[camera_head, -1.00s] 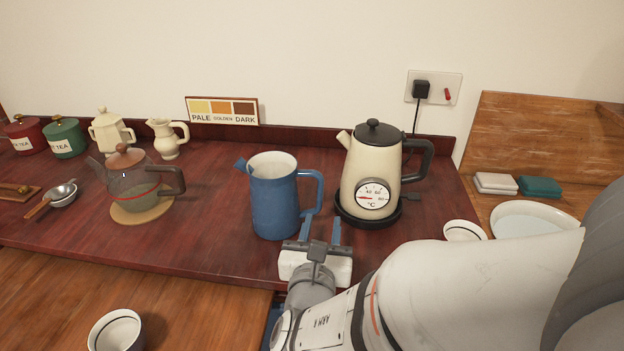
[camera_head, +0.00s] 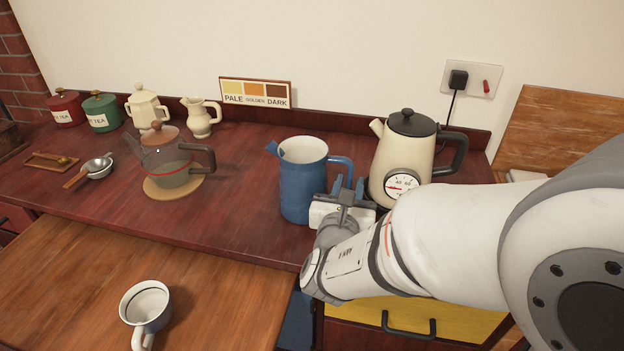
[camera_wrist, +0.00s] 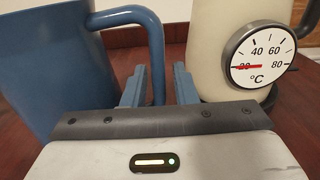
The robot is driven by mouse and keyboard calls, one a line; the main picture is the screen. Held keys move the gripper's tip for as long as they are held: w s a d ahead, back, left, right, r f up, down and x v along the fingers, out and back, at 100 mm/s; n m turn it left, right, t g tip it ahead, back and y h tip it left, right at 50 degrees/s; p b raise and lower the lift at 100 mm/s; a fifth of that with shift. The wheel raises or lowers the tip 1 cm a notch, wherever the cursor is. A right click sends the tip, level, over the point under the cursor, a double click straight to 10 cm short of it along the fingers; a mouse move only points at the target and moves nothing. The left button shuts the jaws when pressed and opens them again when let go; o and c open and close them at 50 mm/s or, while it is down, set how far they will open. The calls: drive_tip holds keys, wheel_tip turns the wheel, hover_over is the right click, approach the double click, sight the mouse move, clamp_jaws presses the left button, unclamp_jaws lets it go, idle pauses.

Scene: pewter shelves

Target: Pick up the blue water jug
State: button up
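The blue water jug (camera_head: 300,190) stands upright on the dark red counter, its spout to the left and its handle to the right. In the wrist view, the jug (camera_wrist: 50,70) fills the left side, and its handle curves down toward the space between my fingers. My gripper (camera_head: 348,186) is open at the handle, low on the jug's right side. Its two blue fingers also show in the wrist view (camera_wrist: 160,85), apart with a gap between them. I cannot tell whether either finger touches the handle.
A cream kettle (camera_head: 402,158) with a temperature dial stands close to the right of my gripper. A glass teapot (camera_head: 168,165) sits on a round mat to the left. A white cup (camera_head: 147,303) is on the lower wooden surface. Counter between teapot and jug is clear.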

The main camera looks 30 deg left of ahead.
clamp_jaws()
idle(1.0)
drive_tip(key=shift+r, duration=0.1)
